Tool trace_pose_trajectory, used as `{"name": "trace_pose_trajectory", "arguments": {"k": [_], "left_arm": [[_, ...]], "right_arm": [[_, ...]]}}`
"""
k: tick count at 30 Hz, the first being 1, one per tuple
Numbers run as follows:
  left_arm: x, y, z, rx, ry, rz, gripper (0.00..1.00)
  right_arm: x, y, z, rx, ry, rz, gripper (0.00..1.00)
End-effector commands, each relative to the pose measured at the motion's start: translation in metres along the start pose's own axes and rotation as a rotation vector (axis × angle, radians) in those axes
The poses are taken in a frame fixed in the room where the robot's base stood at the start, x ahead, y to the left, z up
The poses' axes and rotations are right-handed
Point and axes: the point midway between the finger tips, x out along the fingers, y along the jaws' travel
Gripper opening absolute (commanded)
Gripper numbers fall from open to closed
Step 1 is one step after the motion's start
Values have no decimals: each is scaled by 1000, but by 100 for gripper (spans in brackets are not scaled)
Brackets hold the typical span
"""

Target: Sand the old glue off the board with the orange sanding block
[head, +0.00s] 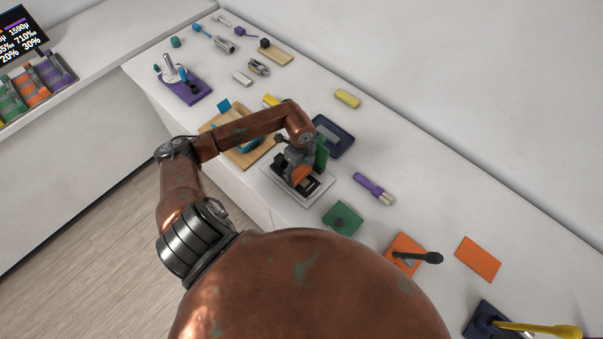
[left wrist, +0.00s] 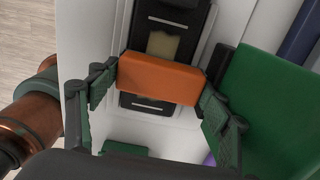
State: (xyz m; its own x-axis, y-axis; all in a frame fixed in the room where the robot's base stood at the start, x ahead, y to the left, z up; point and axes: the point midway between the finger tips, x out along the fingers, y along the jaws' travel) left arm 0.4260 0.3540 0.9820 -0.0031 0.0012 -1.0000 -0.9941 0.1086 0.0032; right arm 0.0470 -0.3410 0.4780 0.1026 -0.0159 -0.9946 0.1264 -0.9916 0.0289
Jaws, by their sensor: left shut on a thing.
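The orange sanding block (head: 303,174) is between the fingers of my left gripper (head: 298,169). In the left wrist view, the green finger pads of the gripper (left wrist: 160,85) close on both ends of the block (left wrist: 160,77). The dark board (left wrist: 180,17) lies under the block, which hides its middle. A tan glue patch (left wrist: 163,45) shows on the board just beyond the block. I cannot tell whether the block touches the board. In the head view, the board (head: 310,186) is partly hidden by the gripper. My right gripper is not in view.
A pale tray (head: 324,191) surrounds the board. A green panel (head: 321,155) is close beside the gripper, with a dark blue tray (head: 340,142) behind. A green pad (head: 343,217) and a purple-handled brush (head: 370,185) lie to the right. The wall runs along the back.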

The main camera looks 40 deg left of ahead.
Motion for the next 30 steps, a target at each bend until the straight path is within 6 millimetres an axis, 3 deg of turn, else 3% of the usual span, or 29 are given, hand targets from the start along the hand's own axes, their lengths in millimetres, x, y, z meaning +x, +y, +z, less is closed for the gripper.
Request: {"name": "trace_pose_trajectory", "arguments": {"k": [30], "left_arm": [[-13,16,-2,4,-2,-5,46]], "right_arm": [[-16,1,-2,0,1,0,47]]}}
